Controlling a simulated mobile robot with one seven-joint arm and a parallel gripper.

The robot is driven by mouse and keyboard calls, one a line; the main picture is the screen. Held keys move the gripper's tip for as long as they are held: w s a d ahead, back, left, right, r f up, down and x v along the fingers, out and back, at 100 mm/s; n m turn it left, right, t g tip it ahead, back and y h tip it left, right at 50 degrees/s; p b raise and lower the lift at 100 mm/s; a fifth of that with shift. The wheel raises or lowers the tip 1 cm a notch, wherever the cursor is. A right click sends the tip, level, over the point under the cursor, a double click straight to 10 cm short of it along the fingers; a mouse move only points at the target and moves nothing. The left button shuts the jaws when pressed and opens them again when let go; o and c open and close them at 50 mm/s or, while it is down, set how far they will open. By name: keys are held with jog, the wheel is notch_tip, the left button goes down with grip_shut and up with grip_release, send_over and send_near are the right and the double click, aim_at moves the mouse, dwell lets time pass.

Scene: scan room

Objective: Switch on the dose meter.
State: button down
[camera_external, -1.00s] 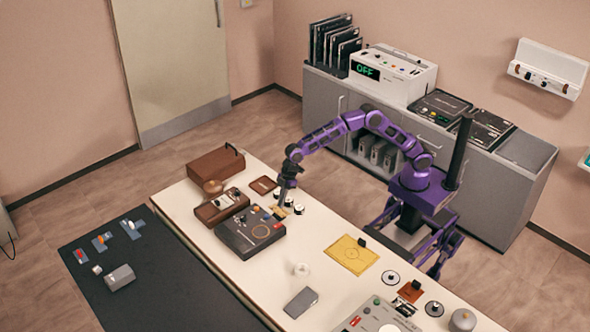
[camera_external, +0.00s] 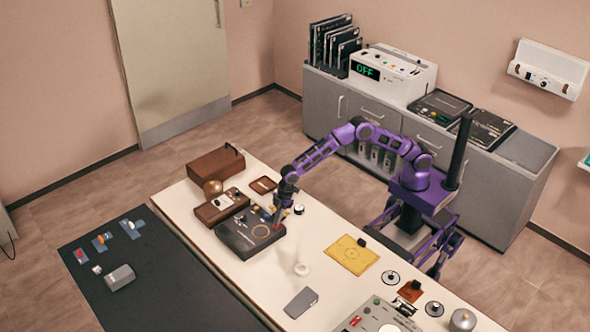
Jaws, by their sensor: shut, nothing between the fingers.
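A dark grey box (camera_external: 238,240) with a tan ring and small coloured parts on its top sits on the white table. A brown-cased box (camera_external: 208,213) with small controls stands just behind it to the left. No label tells me which of them is the dose meter. My gripper (camera_external: 277,224) is shut and empty, pointing down at the right end of the dark grey box. I cannot tell whether its fingertips touch the box. The gripper hides part of that end.
A white unit (camera_external: 410,82) reading OFF stands on the grey cabinet behind my arm. A brown case (camera_external: 212,165) is at the table's far end. A yellow mat (camera_external: 350,254), a white ring-like item (camera_external: 301,269) and a grey block (camera_external: 301,302) lie nearer. A dark table (camera_external: 165,290) adjoins on the left.

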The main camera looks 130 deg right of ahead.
jog(key=shift+w+f, duration=0.15)
jog(key=shift+f, duration=0.3)
jog(key=shift+r, duration=0.15)
jog(key=shift+s, duration=0.25)
jog(key=shift+s+b, duration=0.45)
jog(key=shift+s, duration=0.25)
